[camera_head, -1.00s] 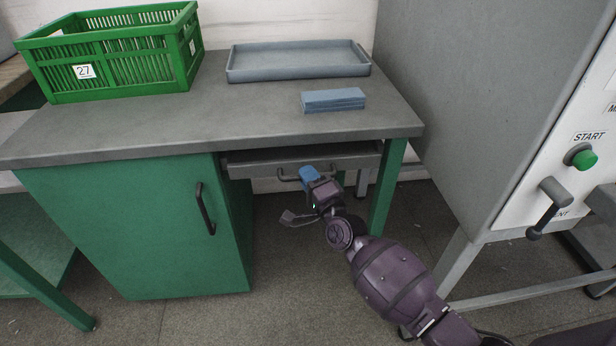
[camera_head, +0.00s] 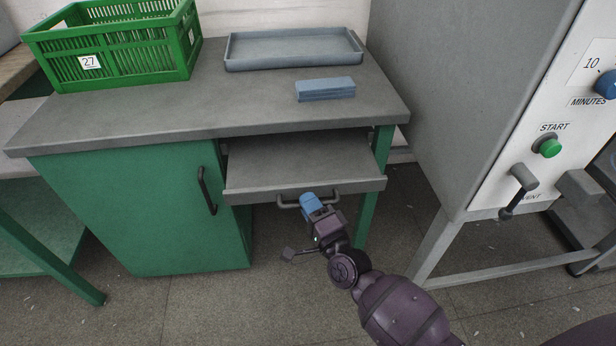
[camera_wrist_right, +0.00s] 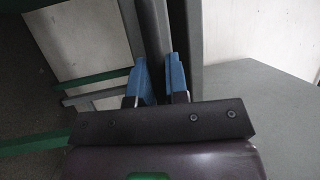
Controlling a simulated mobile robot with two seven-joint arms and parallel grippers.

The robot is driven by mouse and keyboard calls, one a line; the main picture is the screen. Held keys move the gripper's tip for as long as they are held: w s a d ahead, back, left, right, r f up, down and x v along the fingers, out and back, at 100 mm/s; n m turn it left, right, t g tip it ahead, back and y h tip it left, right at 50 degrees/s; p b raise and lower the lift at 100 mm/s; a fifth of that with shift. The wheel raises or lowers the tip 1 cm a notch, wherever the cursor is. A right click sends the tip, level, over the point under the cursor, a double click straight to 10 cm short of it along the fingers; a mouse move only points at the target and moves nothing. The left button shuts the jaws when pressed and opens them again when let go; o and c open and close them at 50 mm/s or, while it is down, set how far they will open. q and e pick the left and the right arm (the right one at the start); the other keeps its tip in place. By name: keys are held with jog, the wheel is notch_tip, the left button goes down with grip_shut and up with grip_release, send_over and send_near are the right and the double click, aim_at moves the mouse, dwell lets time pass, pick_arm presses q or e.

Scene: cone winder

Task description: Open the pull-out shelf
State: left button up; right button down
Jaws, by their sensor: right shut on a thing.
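The grey pull-out shelf (camera_head: 292,165) is partly out from under the worktop, and its flat top shows. A dark bar handle (camera_head: 343,191) runs along its front edge. My right gripper (camera_head: 308,199) has blue fingers and is shut on this handle. In the right wrist view the blue fingers of my right gripper (camera_wrist_right: 160,80) stand on either side of the handle bar. The part of the handle between the fingers is mostly hidden in the head view. My left gripper is not in view.
On the grey worktop (camera_head: 210,110) stand a green crate (camera_head: 120,60) labelled 27, a shallow grey tray (camera_head: 293,62) and a blue block (camera_head: 325,92). A green cupboard door with a handle (camera_head: 206,190) is left of the shelf. A grey machine (camera_head: 455,90) stands at right.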

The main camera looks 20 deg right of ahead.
pick_arm(q)
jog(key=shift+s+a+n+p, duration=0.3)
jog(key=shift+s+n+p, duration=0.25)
jog(key=shift+p, duration=0.65)
pick_arm(e)
jog(key=s+a, duration=0.2)
jog(key=s, duration=0.7)
jog(key=s+a, duration=0.3)
jog(key=s, duration=0.6)
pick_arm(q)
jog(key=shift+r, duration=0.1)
pick_arm(e)
jog(key=shift+s+a, duration=0.1)
jog(key=c, duration=1.1)
grip_release()
jog(key=shift+c, duration=0.2)
jog(key=v, duration=1)
jog(key=shift+s, duration=0.35)
jog(key=shift+f, duration=0.1)
